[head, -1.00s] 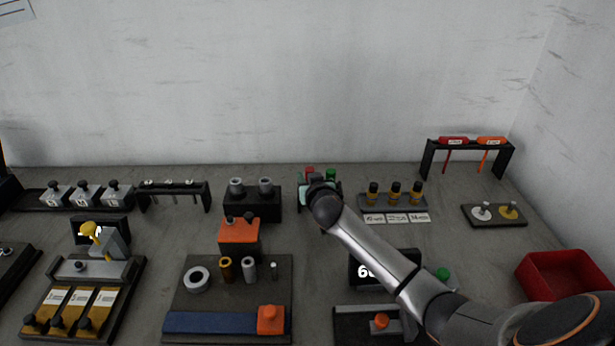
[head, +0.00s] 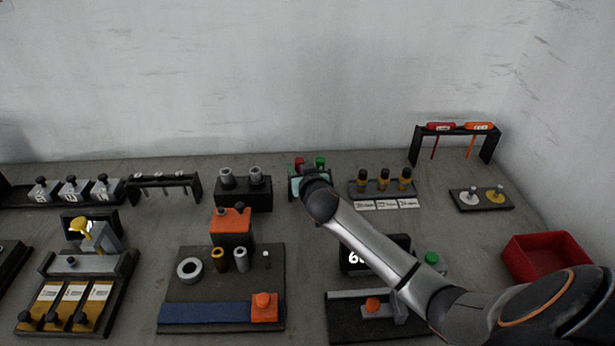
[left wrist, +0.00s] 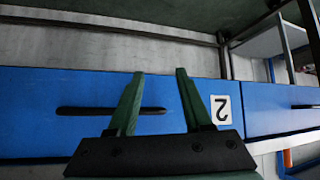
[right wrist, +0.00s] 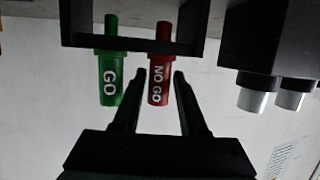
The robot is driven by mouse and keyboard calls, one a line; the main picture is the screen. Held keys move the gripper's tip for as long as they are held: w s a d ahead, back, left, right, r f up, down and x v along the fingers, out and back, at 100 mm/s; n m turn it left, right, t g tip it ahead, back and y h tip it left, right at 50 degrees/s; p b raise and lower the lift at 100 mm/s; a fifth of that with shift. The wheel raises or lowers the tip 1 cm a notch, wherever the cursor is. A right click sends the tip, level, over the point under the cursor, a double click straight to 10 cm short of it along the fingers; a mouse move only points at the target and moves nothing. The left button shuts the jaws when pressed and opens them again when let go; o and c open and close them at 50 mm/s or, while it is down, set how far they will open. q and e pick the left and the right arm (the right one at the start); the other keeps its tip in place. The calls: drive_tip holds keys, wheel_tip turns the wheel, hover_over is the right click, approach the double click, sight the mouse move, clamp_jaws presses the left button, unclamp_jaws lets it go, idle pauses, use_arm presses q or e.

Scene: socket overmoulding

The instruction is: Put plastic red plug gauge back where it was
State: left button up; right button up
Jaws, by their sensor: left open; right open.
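The red plug gauge marked NO GO (right wrist: 159,88) sits in a dark rack (right wrist: 130,42), beside the green GO gauge (right wrist: 109,80). In the head view the tops of the red gauge (head: 299,162) and green gauge (head: 320,162) show behind my right arm's end. My right gripper (right wrist: 160,73) is open, with one fingertip on each side of the red gauge; I cannot tell whether they touch it. In the head view the right fingers are hidden by the wrist. My left gripper (left wrist: 158,71) is open and empty, before a blue drawer front (left wrist: 75,90) below a dark surface.
A black block with two grey cylinders (head: 243,196) stands left of the rack, and a stand of yellow-and-black pins (head: 383,188) stands right. A red bin (head: 545,258) is at the right. The back wall is bare.

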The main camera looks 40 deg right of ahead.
drive_tip(key=v, duration=0.8)
drive_tip(key=shift+s+r, duration=0.2)
drive_tip(key=shift+s, duration=0.15)
drive_tip(key=shift+a, duration=0.1)
